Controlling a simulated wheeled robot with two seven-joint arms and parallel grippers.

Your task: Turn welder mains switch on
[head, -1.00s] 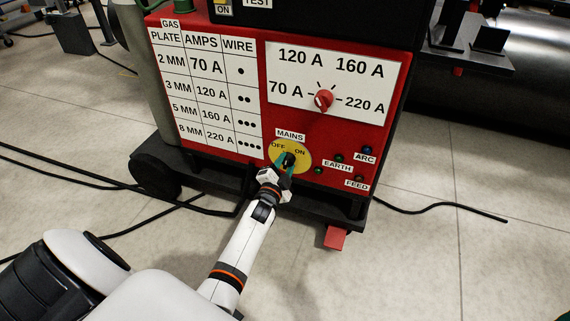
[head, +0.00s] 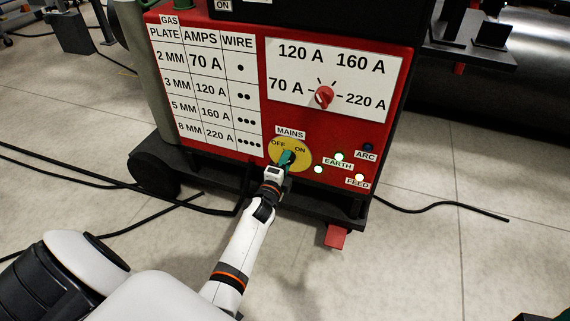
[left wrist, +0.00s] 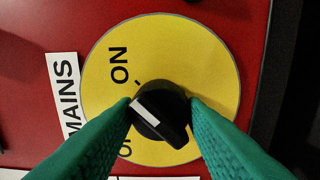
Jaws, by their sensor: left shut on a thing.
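The mains switch is a black knob (left wrist: 163,113) on a yellow disc (head: 274,153) marked OFF and ON, low on the red welder front (head: 240,95). My left gripper (head: 286,160) is shut on the knob. In the left wrist view its green fingers (left wrist: 163,114) press the knob from both sides. The knob's white mark slants up and left, with its upper end below the tick near ON. In the head view the fingers hide most of the knob. Lamps by EARTH (head: 318,169) and FEED (head: 359,177) glow, as does one above EARTH (head: 338,156). The ARC lamp (head: 367,147) is dark.
A red amps selector knob (head: 324,96) sits above right of the switch, beside a plate, amps and wire chart (head: 206,95). A gas cylinder (head: 132,60) stands left. Black cables (head: 440,206) lie on the floor. A dark shape at bottom right is unclear.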

